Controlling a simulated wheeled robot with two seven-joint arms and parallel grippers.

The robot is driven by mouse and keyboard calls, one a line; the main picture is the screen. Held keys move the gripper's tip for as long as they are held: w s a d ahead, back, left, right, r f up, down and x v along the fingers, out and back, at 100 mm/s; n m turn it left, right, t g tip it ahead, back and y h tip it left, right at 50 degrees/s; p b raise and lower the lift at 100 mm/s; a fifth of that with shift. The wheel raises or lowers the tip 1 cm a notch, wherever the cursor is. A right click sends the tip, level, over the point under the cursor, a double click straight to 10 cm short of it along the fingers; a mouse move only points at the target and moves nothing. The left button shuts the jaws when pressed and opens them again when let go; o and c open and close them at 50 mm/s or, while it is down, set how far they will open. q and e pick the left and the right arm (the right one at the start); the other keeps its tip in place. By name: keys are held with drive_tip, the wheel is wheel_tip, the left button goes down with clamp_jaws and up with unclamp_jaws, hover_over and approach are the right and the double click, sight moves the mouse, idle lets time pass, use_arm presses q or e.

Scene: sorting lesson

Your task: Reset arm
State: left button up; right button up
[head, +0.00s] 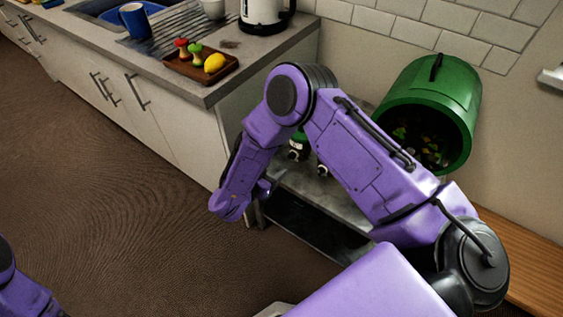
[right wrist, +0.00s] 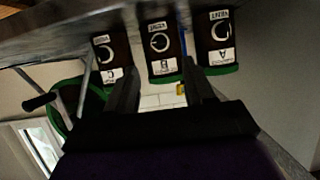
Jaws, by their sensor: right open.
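My right arm, purple with black joints, reaches in from the lower right in the head view. It bends at a high elbow and comes down past the end of the counter. My right gripper (head: 264,188) is at its low end, small and partly hidden by the wrist. In the right wrist view my right gripper (right wrist: 160,68) has its two dark fingers apart, with nothing held between them. Beyond them stand dark containers with green rims, upside down in that picture, marked A (right wrist: 216,40), B (right wrist: 161,45) and C (right wrist: 108,52). My left gripper is out of view.
A blue mug (head: 134,20) and a kettle (head: 263,14) stand behind. A tilted green bin (head: 440,78) holds scraps. Floor at left is clear.

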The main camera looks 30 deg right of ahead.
drive_tip(key=shift+v, duration=0.8)
drive_tip(key=s+f+n+t+y, duration=0.3)
drive_tip(key=s+f+n+y, duration=0.15)
drive_tip(key=f+y, duration=0.3)
drive_tip(key=s+d+f+n+g+y, duration=0.1)
drive_tip(key=s+d+f+g, duration=0.1)
drive_tip(key=s, duration=0.9)
drive_tip(key=s+d+f+n+g, duration=0.1)
drive_tip(key=s+d+f+g, duration=0.2)
drive_tip(key=s, duration=0.7)
drive_tip(key=shift+s+d+y, duration=0.35)
drive_tip(key=shift+s+d, duration=0.05)
drive_tip(key=shift+d, duration=0.6)
